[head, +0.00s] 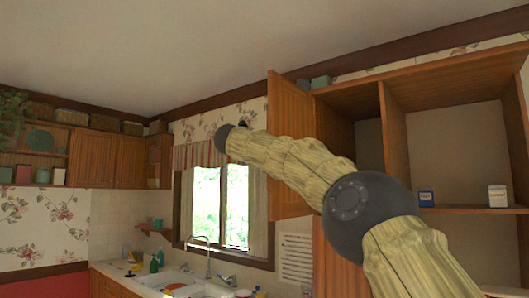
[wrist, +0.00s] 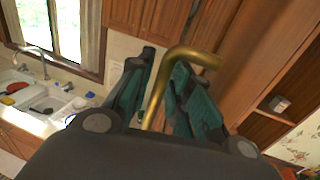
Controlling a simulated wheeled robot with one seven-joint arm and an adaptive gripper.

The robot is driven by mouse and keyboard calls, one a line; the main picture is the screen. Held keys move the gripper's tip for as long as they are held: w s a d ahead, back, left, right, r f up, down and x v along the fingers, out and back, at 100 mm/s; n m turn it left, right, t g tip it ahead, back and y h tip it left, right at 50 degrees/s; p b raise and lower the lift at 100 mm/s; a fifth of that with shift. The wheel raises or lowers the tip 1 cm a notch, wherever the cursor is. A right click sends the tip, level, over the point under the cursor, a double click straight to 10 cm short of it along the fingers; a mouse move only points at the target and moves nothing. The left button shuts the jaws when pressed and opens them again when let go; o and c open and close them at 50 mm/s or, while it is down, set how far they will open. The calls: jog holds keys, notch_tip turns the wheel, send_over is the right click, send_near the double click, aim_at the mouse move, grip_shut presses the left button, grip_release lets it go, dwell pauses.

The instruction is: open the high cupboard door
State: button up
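The high cupboard door (head: 290,110) is a wooden panel at the upper middle of the head view. It stands swung out to the left, and the cupboard's inside shows to its right. My gripper (wrist: 165,68) shows in the wrist view with teal finger pads spaced apart. A bent brass handle (wrist: 190,55) passes between the fingers and close to the right one. I cannot tell whether both pads press on it. In the head view, my arm crosses in front of the cupboard, and the gripper is not visible there.
The open cupboard has a divider and a shelf (head: 465,210) with a blue box (head: 426,198) and a white box (head: 497,196). A window (head: 220,205) and a sink (head: 185,280) with a faucet are at the left. Other wooden cupboards (head: 92,157) hang farther left.

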jog(key=shift+s, duration=0.1)
jog(key=v, duration=1.1)
jog(key=shift+s+a, duration=0.2)
jog(key=shift+s, duration=0.15)
